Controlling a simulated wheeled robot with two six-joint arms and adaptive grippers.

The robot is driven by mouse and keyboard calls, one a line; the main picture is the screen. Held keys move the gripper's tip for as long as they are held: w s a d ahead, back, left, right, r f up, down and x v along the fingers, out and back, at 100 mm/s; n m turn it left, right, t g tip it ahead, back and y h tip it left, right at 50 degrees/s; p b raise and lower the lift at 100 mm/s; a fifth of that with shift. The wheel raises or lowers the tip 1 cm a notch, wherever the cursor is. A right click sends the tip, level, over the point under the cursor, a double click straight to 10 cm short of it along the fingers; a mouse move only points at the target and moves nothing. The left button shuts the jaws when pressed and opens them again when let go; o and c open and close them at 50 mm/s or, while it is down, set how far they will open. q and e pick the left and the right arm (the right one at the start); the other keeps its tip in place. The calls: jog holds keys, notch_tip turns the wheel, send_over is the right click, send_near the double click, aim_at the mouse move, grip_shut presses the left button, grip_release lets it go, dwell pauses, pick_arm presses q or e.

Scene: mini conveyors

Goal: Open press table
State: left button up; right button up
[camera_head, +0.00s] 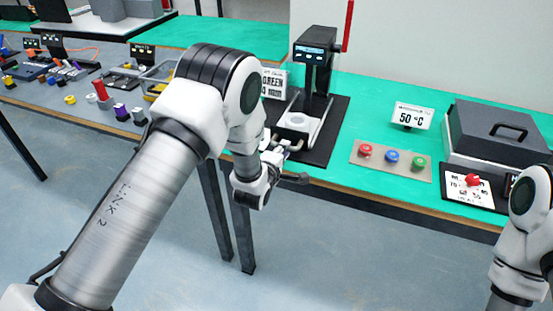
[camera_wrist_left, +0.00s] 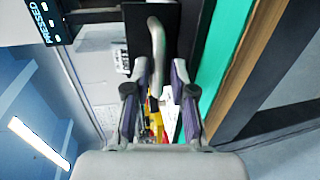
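The press (camera_head: 312,75) stands on the green bench with a red lever and a lit display. Its pale press table (camera_head: 297,122) sits low at its front, over a black base plate. My left gripper (camera_head: 285,144) is at the front of the press table, partly hidden by my own arm. In the left wrist view, a grey curved handle (camera_wrist_left: 156,55) lies between the two spread fingers of my left gripper (camera_wrist_left: 157,92). The fingers look apart from the handle, though contact is hard to judge. A display there reads "PRESSED" (camera_wrist_left: 45,20). My right gripper is out of view.
Right of the press are a panel with red, blue and green buttons (camera_head: 391,160), a "50 °C" sign (camera_head: 412,116) and a dark lidded box (camera_head: 495,132). A sign (camera_head: 273,84) stands left of the press. Several small parts lie on the left bench.

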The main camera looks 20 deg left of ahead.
pick_arm(q)
jog(key=v, duration=0.9)
jog(key=shift+s, duration=0.2)
jog(key=s+a+f+m+g+y, duration=0.15)
jog(key=s+f+g, duration=0.25)
jog(key=s+f, duration=0.55)
jog(key=s+a+f+m+g+h, duration=0.1)
jog(key=s+a+f+m+g, duration=0.2)
jog(key=s+f, duration=0.6)
jog(key=s+f+m+g, duration=0.2)
jog(key=s+m+g, duration=0.2)
jog(key=s+m, duration=0.2)
jog(key=s+f+m+g, duration=0.3)
jog(key=s+m, duration=0.3)
jog(key=s, duration=0.3)
jog(key=shift+s+m+g, duration=0.35)
jog(key=shift+g, duration=0.55)
